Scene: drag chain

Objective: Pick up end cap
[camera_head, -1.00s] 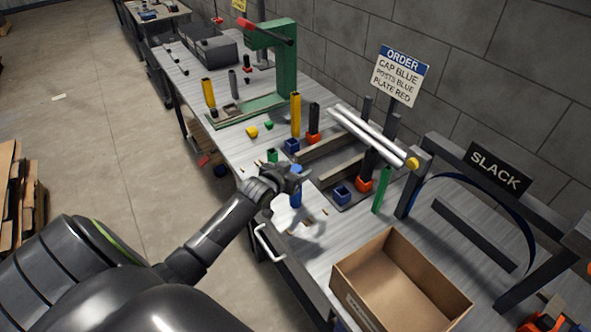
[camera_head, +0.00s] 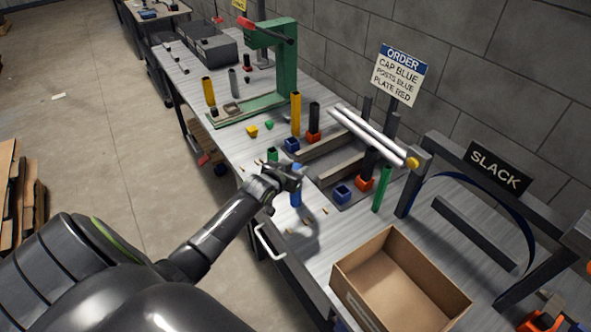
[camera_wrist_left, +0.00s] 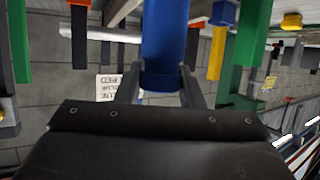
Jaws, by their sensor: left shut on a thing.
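My left gripper (camera_head: 294,180) is over the front part of the bench, shut on a blue cylindrical piece (camera_head: 296,199). In the left wrist view the same blue piece (camera_wrist_left: 165,45) stands between the two fingers (camera_wrist_left: 160,88), with a wider band at its near end. I cannot tell from its shape whether it is the end cap or a post. Two small blue block-like parts, one at the fixture front (camera_head: 342,193) and one farther back (camera_head: 292,145), sit on the bench. My right gripper is not in view.
An open cardboard box (camera_head: 400,285) stands at the bench's front right. A green post (camera_head: 382,188), an orange-based dark post (camera_head: 365,183) and a fixture with white rods (camera_head: 372,138) are close to the right. An order sign (camera_head: 399,78) reads cap blue, posts blue, plate red.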

